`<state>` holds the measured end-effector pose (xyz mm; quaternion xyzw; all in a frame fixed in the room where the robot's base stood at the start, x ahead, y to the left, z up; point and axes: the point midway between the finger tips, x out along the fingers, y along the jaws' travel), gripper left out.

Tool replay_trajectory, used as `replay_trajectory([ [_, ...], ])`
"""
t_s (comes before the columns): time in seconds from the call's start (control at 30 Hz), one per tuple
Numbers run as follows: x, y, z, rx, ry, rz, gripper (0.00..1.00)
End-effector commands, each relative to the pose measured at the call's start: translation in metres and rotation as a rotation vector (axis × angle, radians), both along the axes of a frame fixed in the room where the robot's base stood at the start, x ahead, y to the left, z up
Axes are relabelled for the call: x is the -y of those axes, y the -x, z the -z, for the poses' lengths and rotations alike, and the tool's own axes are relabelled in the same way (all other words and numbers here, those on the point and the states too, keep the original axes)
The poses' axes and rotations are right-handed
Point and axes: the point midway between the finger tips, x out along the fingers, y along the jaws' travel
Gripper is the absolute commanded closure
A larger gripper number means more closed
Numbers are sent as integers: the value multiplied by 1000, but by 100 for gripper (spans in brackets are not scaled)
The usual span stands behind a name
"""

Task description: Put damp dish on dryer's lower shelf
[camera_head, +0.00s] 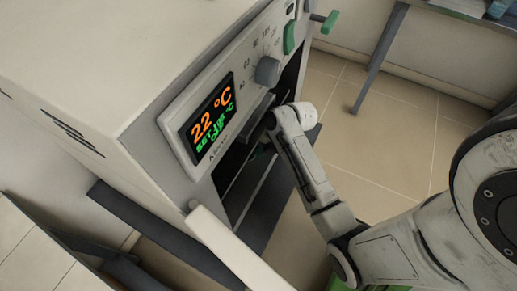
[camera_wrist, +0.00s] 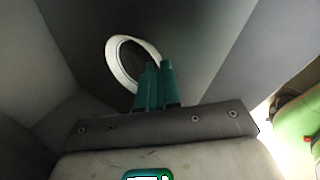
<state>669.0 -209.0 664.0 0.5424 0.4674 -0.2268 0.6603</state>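The dryer (camera_head: 130,80) stands at left in the head view, its display reading 22 °C, with its dark chamber open. My arm reaches into the opening, and my gripper is hidden inside it there. In the wrist view my gripper's green fingers (camera_wrist: 158,82) are close together, with the rim of the white dish (camera_wrist: 119,68) running in between their tips. The dish looks tilted, its middle is dark, and its right part is behind the fingers. Grey chamber surfaces surround it. Which shelf lies below the dish I cannot tell.
A table leg (camera_head: 378,58) stands at the back right. The tiled floor (camera_head: 395,130) between is clear.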

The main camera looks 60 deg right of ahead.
Motion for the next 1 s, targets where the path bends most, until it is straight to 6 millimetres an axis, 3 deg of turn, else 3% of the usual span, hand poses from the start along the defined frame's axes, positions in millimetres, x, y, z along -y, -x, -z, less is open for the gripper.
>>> replay_trajectory([
  [0.17, 0, 0, 1, 0, 0, -1, 100],
  [0.3, 0, 0, 1, 0, 0, -1, 85],
  [0.57, 0, 0, -1, 0, 0, 0, 85],
  [0.7, 3, 6, -11, 2, 2, 0, 85],
  [1.0, 29, 63, -10, 0, 0, 4, 85],
])
